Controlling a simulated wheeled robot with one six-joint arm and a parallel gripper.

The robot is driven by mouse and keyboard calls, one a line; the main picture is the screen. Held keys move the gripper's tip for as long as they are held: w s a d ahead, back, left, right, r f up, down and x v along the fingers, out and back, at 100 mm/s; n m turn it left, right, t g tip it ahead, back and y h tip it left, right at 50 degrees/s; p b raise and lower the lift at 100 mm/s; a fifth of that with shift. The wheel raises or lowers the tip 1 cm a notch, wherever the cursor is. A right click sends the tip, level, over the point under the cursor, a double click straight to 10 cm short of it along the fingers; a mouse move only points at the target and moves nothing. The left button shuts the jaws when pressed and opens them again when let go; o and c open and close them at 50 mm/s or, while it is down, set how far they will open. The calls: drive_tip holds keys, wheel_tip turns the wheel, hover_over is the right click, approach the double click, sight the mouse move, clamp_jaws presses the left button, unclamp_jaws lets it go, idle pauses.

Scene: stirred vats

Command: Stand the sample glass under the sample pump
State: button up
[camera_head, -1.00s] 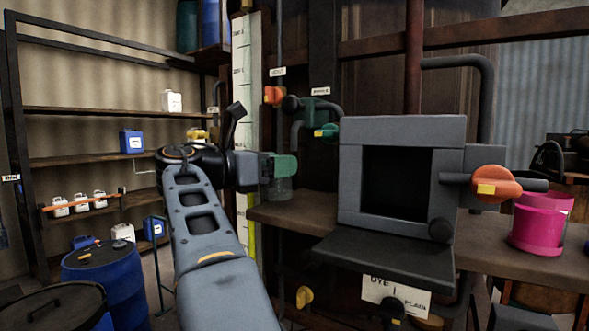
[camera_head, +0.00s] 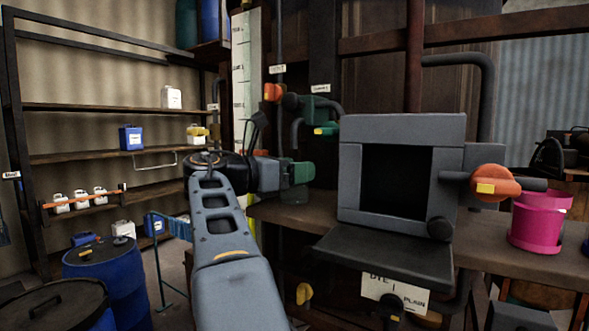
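My gripper (camera_head: 300,173), with green fingers, reaches right from the end of my arm, near the left end of the brown bench. A dim see-through shape just below the fingers looks like the sample glass (camera_head: 295,196); it is mostly hidden and dark. The gripper appears shut on it, though the fingers' gap is not clear. Behind and above are pipe fittings: a dark green body (camera_head: 310,109) with an orange handle (camera_head: 272,92), and a small green and yellow handle (camera_head: 326,131). I cannot tell which fitting is the sample pump.
A grey open-fronted box (camera_head: 400,130) with a lowered flap (camera_head: 385,260) stands on the bench (camera_head: 500,247), right of my gripper. An orange handle (camera_head: 492,184) juts from its right side. Pink tubs (camera_head: 537,228) stand farther right. Blue drums (camera_head: 122,275) stand at left.

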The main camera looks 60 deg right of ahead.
drive_tip(key=o, duration=0.4)
drive_tip(key=shift+c, duration=0.2)
